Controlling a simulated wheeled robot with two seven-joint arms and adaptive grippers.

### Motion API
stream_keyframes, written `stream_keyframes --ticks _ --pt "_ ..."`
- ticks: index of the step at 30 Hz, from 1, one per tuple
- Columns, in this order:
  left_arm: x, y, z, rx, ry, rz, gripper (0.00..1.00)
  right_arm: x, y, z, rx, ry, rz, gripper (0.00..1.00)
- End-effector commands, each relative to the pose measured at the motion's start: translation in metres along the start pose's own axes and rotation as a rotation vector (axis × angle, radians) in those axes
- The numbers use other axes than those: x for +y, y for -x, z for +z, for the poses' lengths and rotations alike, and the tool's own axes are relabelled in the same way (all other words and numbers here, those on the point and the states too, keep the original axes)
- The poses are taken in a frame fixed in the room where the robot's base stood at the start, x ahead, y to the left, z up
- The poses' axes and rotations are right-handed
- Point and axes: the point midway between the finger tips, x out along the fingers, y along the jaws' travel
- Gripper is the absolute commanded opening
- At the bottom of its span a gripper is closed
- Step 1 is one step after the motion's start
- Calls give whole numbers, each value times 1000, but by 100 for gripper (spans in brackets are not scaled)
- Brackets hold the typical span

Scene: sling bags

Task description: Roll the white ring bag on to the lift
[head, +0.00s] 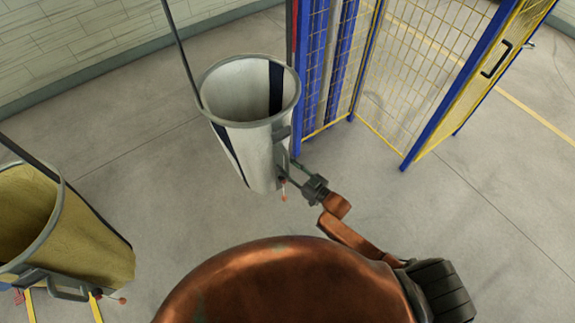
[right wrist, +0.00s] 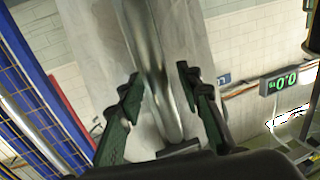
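The white ring bag (head: 262,150) hangs at the centre of the head view. It is a tall white tube with dark blue stripes and a grey ring rim, hung from a dark strap. My right gripper (head: 297,178) is low at the bag's right side, by its handle. In the right wrist view, the green-padded fingers of the right gripper (right wrist: 160,78) stand apart on both sides of a grey metal bar (right wrist: 150,45), with white cloth behind. A gap shows beside the bar. The lift (head: 432,110), a blue frame with yellow mesh, stands behind and right. My left gripper is not in view.
A yellow ring bag (head: 95,250) hangs at the lower left. The lift's mesh door (head: 480,85) with a black handle stands at the upper right. A green digital display (right wrist: 283,82) is on the wall. The floor right of the bag is clear.

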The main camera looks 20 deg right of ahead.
Motion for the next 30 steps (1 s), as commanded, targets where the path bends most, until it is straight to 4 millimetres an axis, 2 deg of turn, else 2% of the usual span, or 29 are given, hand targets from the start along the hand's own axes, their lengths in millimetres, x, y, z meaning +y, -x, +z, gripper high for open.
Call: stream_keyframes --ticks 6,20,30 --pt "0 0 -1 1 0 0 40 0 0 0 0 0 0 31" --pt "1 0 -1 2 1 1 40 1 0 0 0 0 1 0" --pt "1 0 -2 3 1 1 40 1 0 0 0 0 1 0"
